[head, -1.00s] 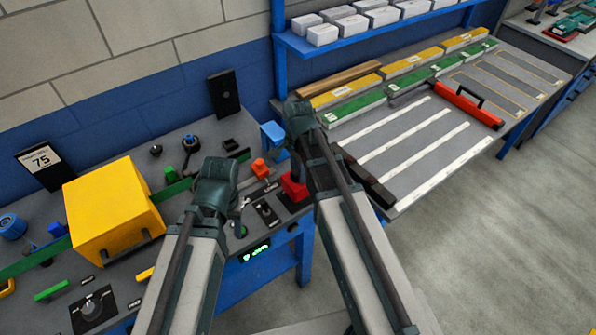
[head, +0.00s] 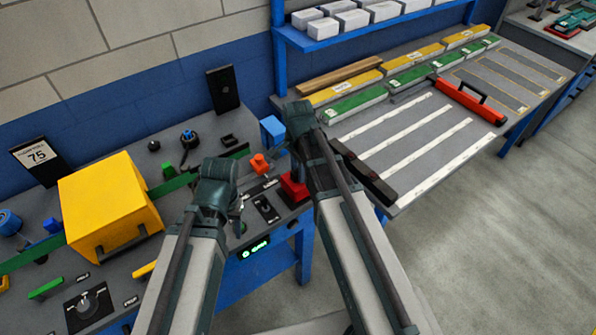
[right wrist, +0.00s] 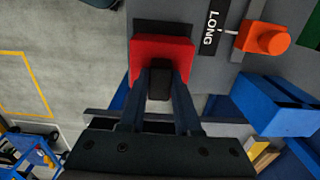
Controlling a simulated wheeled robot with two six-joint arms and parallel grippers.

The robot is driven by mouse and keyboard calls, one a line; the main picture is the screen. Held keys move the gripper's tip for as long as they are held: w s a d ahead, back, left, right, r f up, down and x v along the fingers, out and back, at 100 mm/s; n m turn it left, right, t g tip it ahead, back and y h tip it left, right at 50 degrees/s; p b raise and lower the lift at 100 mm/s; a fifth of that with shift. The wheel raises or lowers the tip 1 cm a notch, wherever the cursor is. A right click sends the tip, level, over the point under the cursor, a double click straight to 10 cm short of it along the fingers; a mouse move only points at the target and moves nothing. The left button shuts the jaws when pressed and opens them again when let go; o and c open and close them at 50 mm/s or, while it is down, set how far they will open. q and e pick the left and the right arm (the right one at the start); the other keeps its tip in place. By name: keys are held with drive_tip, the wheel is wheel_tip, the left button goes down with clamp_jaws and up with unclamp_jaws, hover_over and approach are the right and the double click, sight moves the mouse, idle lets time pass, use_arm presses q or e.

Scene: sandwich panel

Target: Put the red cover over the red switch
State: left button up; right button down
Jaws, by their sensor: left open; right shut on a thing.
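A red block-like cover (head: 293,188) is at the right end of the panel desk, beside my right gripper (head: 297,168). In the right wrist view the red cover (right wrist: 162,47) lies at the fingertips, and my right gripper (right wrist: 160,82) is shut on its dark grip. A dark plate (right wrist: 165,25) shows behind the cover; I cannot tell whether they touch. No separate red switch is clear; it may be hidden. An orange-red block (head: 259,164) stands left of the cover. My left gripper (head: 238,210) is over the panel, open, its fingers mostly hidden.
A black-and-white LONG label (right wrist: 211,28) and a blue block (right wrist: 275,104) are near the cover. A yellow box (head: 108,205) stands on the left of the panel. The side table (head: 400,145) holds white strips and a red carrier (head: 468,102).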

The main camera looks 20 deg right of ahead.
use_arm(q)
drive_tip(key=shift+f+b, duration=0.45)
drive_tip(key=shift+f, duration=0.2)
use_arm(e)
drive_tip(key=shift+f, duration=0.6)
drive_tip(key=c, duration=0.5)
unclamp_jaws()
use_arm(q)
drive_tip(key=shift+r, duration=0.1)
use_arm(e)
wheel_tip(320, 180, up, 9)
drive_tip(key=p, duration=0.8)
drive_tip(key=shift+f+p, duration=0.1)
drive_tip(key=shift+p, duration=0.3)
use_arm(q)
wheel_tip(320, 180, up, 8)
drive_tip(key=shift+r, duration=0.25)
use_arm(e)
drive_tip(key=shift+f, duration=0.1)
